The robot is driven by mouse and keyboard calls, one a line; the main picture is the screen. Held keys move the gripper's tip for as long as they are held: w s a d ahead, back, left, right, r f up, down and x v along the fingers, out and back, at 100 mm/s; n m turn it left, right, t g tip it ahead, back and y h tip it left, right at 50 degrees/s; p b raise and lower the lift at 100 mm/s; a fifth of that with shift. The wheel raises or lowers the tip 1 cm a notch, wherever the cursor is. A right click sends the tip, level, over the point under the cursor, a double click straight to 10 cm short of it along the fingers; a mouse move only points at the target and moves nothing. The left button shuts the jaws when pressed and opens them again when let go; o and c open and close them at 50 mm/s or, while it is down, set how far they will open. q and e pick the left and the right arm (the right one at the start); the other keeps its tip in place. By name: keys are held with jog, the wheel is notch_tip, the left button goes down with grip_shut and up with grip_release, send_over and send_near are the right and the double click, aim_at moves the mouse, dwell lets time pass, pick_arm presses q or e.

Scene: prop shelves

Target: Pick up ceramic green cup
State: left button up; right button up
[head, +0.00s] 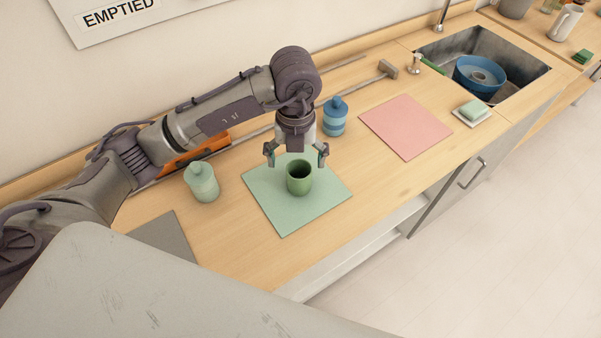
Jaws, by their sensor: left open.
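The green ceramic cup (299,181) stands upright on a light green mat (283,216) on the wooden counter, with its opening facing up. My left gripper (297,157) is open, with its fingers spread left and right. It hangs over the back of the cup in the head view, and its fingertips show above the cup's rim with nothing between them. Whether the fingers touch the cup cannot be told, but they look apart from it. My right gripper is not in view.
A pink mat (406,127) lies to the right. A sink (510,66) with a blue pot (480,76) is farther right. An orange tool (190,157) lies behind my left arm.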

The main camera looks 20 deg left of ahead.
aim_at(299, 182)
pick_arm(q)
notch_tip(299, 182, down, 3)
jog(key=shift+w+r, duration=0.1)
notch_tip(299, 182, down, 2)
jog(key=shift+w+p, duration=0.1)
jog(key=shift+p, duration=0.5)
jog(key=f, duration=0.1)
jog(key=f+p, duration=0.1)
jog(key=f, duration=0.1)
jog(key=shift+d+f, duration=0.25)
jog(key=shift+f, duration=0.45)
jog(key=c, duration=1.3)
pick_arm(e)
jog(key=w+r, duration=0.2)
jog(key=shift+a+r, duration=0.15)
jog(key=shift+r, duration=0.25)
pick_arm(q)
jog(key=shift+c, duration=0.2)
